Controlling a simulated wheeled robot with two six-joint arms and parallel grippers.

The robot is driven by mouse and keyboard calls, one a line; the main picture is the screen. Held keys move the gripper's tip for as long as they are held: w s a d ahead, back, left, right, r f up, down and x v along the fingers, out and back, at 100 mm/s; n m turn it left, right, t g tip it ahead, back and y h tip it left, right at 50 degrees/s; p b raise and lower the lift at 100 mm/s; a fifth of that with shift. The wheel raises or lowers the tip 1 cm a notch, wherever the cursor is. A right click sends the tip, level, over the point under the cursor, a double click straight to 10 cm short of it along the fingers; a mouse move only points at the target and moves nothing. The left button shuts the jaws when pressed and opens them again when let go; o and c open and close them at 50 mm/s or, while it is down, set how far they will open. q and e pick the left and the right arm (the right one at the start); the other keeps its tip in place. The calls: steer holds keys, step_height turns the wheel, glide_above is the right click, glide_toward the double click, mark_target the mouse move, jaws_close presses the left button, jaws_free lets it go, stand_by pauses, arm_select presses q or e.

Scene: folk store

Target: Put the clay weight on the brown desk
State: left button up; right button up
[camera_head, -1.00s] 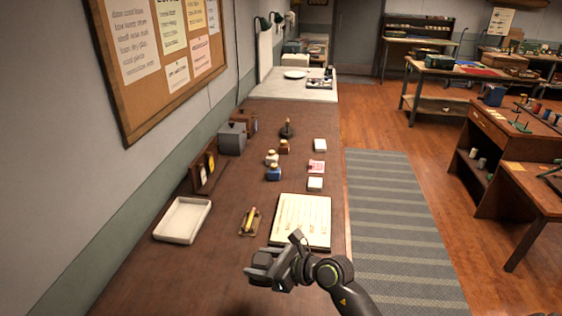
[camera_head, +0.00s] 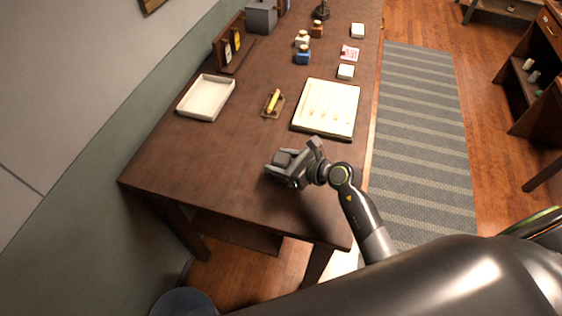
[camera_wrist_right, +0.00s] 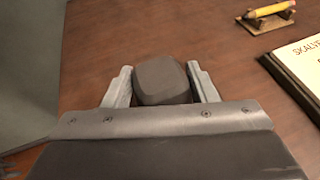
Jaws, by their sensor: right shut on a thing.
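The clay weight (camera_wrist_right: 162,80) is a dark grey-brown rounded block. In the right wrist view it sits between the two fingers of my right gripper (camera_wrist_right: 163,88), which is shut on it. In the head view my right gripper (camera_head: 283,166) is over the near part of the brown desk (camera_head: 215,150), and the weight is hard to make out there. Whether the weight touches the desk top is not clear. My left gripper is not in view.
A framed paper sheet (camera_head: 328,107), a yellow pencil on a small stand (camera_head: 273,103) and a white tray (camera_head: 206,97) lie beyond the gripper. Small bottles and boxes stand farther back. The desk's near left part is bare. A striped rug (camera_head: 420,130) lies right of the desk.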

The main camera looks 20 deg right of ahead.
steer(key=shift+f, duration=0.6)
steer(key=shift+f, duration=0.1)
steer(key=shift+f, duration=0.15)
steer(key=o, duration=1.2)
steer(key=shift+c, duration=0.2)
steer(key=shift+r, duration=0.2)
steer(key=b+v, duration=0.1)
steer(key=v, duration=1)
steer(key=shift+d+f+b, duration=0.1)
steer(key=shift+d+b, duration=0.1)
steer(key=shift+b, duration=0.2)
steer(key=shift+s+d+r, duration=0.2)
steer(key=shift+s+r, duration=0.05)
steer(key=shift+s, duration=0.15)
